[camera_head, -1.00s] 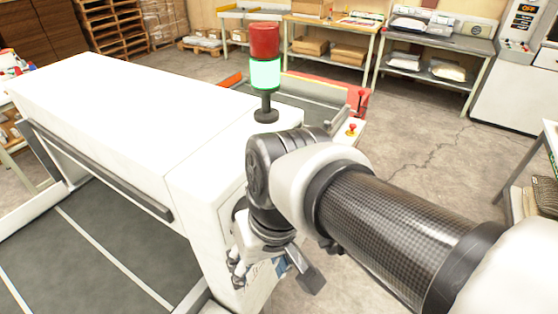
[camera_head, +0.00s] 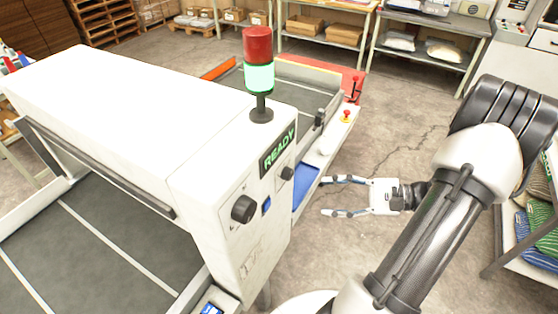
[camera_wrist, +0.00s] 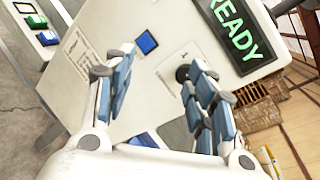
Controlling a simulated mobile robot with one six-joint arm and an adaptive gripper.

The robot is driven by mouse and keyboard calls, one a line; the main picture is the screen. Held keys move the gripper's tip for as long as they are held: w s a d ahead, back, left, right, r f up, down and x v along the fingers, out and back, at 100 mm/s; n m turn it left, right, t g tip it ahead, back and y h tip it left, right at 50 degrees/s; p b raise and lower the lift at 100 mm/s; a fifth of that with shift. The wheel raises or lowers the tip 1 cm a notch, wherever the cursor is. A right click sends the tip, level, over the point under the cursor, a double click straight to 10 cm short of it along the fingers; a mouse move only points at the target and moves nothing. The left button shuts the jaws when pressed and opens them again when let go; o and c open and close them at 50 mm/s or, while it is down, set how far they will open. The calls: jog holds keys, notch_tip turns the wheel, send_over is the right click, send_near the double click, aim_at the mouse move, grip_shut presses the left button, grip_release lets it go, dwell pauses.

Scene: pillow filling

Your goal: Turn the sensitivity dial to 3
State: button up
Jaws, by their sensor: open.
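The white machine's end panel carries a large black dial (camera_head: 243,208) at its left and a smaller black dial (camera_head: 287,173) at its right. Their labels are too small to read, so I cannot tell which is sensitivity or its setting. My gripper (camera_head: 325,197) is open and empty, right of the panel, its fingers pointing left toward it and apart from it. In the wrist view, the small dial (camera_wrist: 183,74) shows beside the right finger's tip.
A green READY display (camera_head: 279,151) sits above the small dial, and a blue square (camera_head: 266,206) lies between the dials. A red-green signal lamp (camera_head: 259,75) stands on top. A red button (camera_head: 346,115) is on the conveyor's side. Floor around my gripper is clear.

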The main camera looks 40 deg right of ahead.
jog(key=s+d+f+m+t+h, duration=0.2)
jog(key=s+d+m+t+h, duration=0.15)
jog(key=d, duration=0.25)
jog(key=b, duration=0.1)
send_near(291, 175)
jog(key=shift+t+y, duration=0.35)
jog(key=x, duration=0.6)
jog(key=f+x, duration=0.1)
jog(key=x, duration=0.2)
jog(key=shift+d, duration=0.15)
jog(key=c, duration=1.1)
